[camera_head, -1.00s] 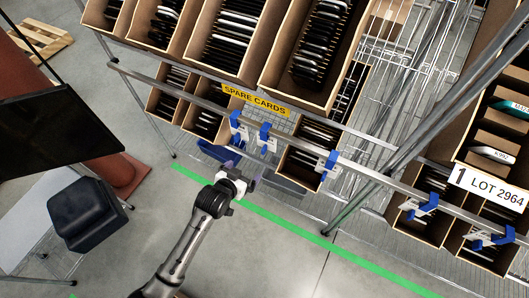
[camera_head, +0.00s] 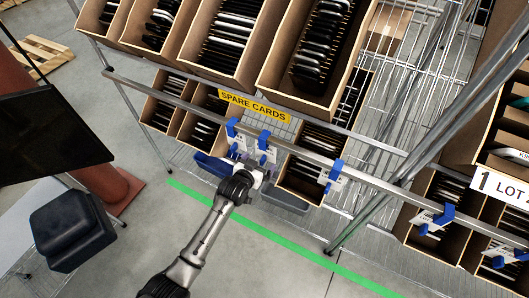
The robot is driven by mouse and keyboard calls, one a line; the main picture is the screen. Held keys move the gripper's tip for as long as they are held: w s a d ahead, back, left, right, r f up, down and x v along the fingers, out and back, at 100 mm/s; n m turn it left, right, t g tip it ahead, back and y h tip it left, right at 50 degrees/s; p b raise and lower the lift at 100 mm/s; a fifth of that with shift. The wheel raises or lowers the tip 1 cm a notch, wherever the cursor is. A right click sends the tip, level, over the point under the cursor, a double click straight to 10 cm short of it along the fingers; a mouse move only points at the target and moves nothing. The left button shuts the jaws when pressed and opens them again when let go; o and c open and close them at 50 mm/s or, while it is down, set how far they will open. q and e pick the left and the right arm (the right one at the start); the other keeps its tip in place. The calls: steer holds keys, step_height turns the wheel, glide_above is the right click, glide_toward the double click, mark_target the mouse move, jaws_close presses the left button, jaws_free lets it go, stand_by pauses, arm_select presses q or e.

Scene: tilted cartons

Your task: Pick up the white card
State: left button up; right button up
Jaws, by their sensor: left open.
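Several small white cards hang from blue clips on the shelf's front rail. Two hang side by side below the yellow label: a left white card (camera_head: 237,142) and a right white card (camera_head: 268,154). Another white card (camera_head: 333,174) hangs further right. My left gripper (camera_head: 264,171) is open, just below and in front of the right card of the pair. Its fingers are small and partly hidden by the wrist, and I cannot tell whether they touch the card. My right gripper is not in view.
Tilted cartons (camera_head: 225,45) of dark cards fill the wire rack above and behind the rail. A blue bin (camera_head: 212,165) and a grey bin (camera_head: 286,203) sit low behind my gripper. A rack post (camera_head: 362,215) stands right. The floor in front is clear.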

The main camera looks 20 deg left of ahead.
mark_target(262, 159)
arm_select(q)
steer(key=b+x, duration=0.1)
steer(key=x, duration=0.3)
steer(key=shift+w+a+f+b, duration=0.1)
steer(key=shift+a+f+b, duration=0.1)
steer(key=shift+b, duration=0.15)
steer(key=shift+w+d+f, duration=0.15)
steer(key=shift+w+f, duration=0.05)
steer(key=shift+w, duration=0.3)
steer(key=shift+c, duration=0.5)
steer(key=c, duration=0.7)
steer(key=shift+r, duration=0.1)
